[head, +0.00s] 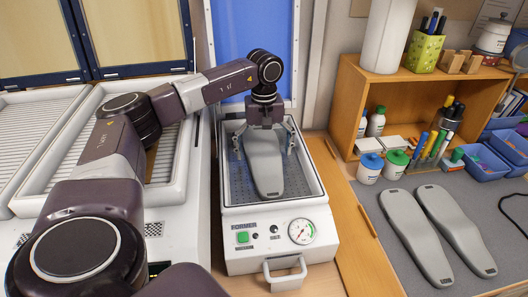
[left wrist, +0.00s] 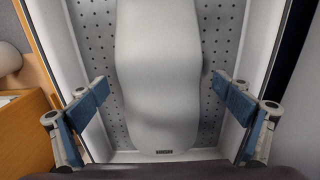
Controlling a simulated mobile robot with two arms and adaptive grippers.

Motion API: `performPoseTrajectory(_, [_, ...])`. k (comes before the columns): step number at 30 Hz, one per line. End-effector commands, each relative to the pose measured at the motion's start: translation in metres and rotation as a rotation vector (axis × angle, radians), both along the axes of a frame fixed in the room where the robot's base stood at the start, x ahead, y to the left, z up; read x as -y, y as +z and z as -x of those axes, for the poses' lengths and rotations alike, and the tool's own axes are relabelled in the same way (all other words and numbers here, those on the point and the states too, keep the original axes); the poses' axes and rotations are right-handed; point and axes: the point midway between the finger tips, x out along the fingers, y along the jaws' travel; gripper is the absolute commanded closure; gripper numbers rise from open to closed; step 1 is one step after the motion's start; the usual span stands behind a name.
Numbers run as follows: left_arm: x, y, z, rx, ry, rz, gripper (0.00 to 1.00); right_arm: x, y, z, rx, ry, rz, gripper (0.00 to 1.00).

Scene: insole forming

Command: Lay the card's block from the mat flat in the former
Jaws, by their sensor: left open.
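A grey insole-shaped block (head: 265,172) lies lengthwise on the perforated bed of the former (head: 275,215), apparently flat. In the left wrist view the block (left wrist: 158,70) runs down the middle of the bed, its dark label at the near end. My left gripper (head: 264,142) is above the block's far part, its fingers open on either side. In the left wrist view the gripper (left wrist: 163,98) shows a gap between each finger and the block. Two more grey blocks (head: 415,235) (head: 457,228) lie side by side on the grey mat (head: 378,215). My right gripper is not in view.
The former has a raised white rim, a gauge, a green button and a front handle (head: 284,272). A wooden shelf (head: 350,95) with bottles, pens and jars stands behind the mat. Blue bins (head: 485,162) stand at the right. White ribbed trays (head: 50,130) are at the left.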

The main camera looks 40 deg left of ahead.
Motion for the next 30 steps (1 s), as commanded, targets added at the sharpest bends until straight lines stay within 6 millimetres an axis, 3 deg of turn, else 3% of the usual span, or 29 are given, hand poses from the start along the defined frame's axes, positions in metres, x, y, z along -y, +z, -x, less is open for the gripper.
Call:
performPoseTrajectory(4, [0.000, 0.004, 0.000, 0.000, 0.000, 0.000, 0.06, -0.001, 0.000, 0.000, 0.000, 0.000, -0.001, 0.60])
performPoseTrajectory(8, [0.000, 0.021, -0.001, 0.004, 0.000, 0.000, 0.06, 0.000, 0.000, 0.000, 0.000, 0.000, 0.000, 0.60])
performPoseTrajectory(15, [0.001, 0.074, -0.001, 0.004, -0.001, 0.001, 0.06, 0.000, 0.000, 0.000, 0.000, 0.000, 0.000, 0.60])
performPoseTrajectory(21, [0.001, 0.107, -0.001, 0.002, 0.000, 0.000, 0.06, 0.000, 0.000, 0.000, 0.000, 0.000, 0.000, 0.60])
performPoseTrajectory(30, [0.000, 0.121, 0.000, 0.000, 0.001, 0.000, 0.06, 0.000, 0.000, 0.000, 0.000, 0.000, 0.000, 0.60])
